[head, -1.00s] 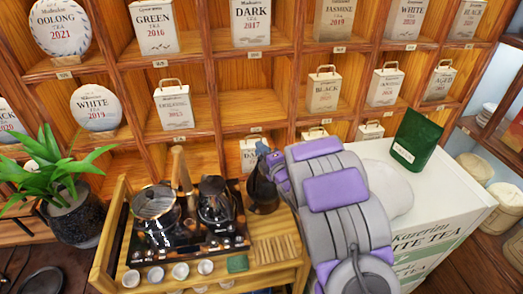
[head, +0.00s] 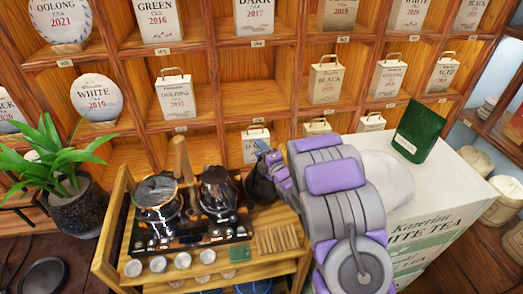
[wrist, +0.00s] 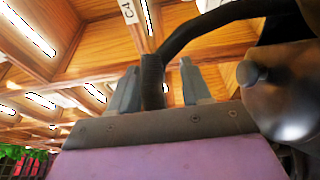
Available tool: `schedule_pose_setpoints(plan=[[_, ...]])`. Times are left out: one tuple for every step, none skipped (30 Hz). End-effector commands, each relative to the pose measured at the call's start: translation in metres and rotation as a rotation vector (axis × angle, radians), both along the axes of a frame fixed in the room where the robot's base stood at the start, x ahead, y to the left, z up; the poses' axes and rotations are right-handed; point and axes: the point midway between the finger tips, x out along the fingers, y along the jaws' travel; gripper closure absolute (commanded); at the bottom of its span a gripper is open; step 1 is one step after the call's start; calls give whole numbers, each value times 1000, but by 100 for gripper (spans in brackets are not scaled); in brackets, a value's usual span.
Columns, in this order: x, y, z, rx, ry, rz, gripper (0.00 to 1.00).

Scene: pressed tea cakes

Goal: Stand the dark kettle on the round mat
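The dark kettle (head: 259,188) stands at the back right of the wooden tea cart in the head view, partly hidden by my arm. In the wrist view its shiny rounded body (wrist: 287,100) is at the right, with a black handle (wrist: 185,35) arching leftward. My gripper (head: 264,148) is at the kettle's handle. In the wrist view my gripper (wrist: 158,85) has its fingers apart, with the handle's end between them; a gap shows beside the right finger. A pale round flat thing (head: 389,178), perhaps the round mat, lies on the white tea box, partly behind my arm.
The tea cart (head: 118,232) also holds two glass pots (head: 157,200) (head: 217,192) on a dark tray and several small cups. A green pouch (head: 418,130) stands on the white box (head: 455,185). Wooden shelves with tea packages rise behind. A potted plant (head: 75,205) is at left.

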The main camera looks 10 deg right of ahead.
Motion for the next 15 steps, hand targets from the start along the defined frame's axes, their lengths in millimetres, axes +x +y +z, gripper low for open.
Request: schedule_pose_setpoints(plan=[[0, -1, 0, 1, 0, -1, 52], [0, -1, 0, 1, 0, -1, 52], [0, -1, 0, 1, -1, -1, 52], [0, -1, 0, 1, -1, -1, 52], [0, -1, 0, 1, -1, -1, 52], [0, -1, 0, 1, -1, -1, 52], [-1, -2, 0, 1, -1, -1, 52], [-2, -2, 0, 2, 1, -1, 52], [-4, -3, 0, 2, 2, -1, 52], [-6, -4, 0, 2, 2, -1, 52], [-8, -4, 1, 2, 2, -2, 52], [-13, -6, 1, 1, 1, -2, 52], [-16, -7, 1, 1, 0, -2, 52], [-21, -8, 2, 0, -1, -1, 52], [-27, -10, 1, 0, 1, -1, 52]])
